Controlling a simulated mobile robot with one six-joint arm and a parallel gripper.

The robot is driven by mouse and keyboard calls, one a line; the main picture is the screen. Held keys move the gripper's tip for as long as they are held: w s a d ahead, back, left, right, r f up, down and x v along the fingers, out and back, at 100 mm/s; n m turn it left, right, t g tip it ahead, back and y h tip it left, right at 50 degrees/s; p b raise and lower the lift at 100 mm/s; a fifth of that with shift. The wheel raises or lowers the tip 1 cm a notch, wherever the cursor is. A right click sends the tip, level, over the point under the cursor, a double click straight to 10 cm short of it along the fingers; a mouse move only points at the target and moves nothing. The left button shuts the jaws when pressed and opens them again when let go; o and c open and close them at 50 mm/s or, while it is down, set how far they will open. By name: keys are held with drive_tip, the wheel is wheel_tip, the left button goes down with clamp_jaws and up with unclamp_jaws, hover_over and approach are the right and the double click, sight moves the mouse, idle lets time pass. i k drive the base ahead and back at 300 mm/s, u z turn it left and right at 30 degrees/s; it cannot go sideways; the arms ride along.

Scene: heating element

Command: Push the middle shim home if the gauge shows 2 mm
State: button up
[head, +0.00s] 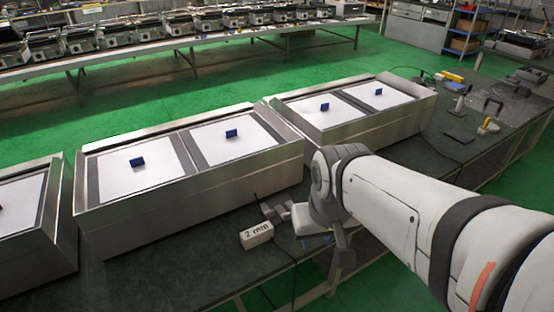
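A small white block reading "2 mm" (257,235), apparently the gauge, lies on the dark bench top left of my gripper. Small grey metal pieces (268,210) lie just behind it, close to my wrist. They may be the shims, but I cannot tell which is the middle one or how far in it sits. My gripper (343,260) points down near the bench's front edge, to the right of the block. Its fingers are small and dark, and I cannot see whether they are apart. My wrist hides part of the bench behind it.
A long metal housing (190,205) with white panels and blue tabs stands behind the gauge. Another housing (350,130) stands behind my arm, and one (35,225) at the left edge. Tools and a dark pad (459,136) lie at the right. A thin cable crosses the bench front.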

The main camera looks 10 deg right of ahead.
sight(285, 216)
drive_tip(key=z, duration=0.8)
drive_tip(key=k, duration=1.15)
drive_tip(key=u, duration=0.35)
drive_tip(key=i, duration=1.5)
drive_tip(key=u, duration=0.1)
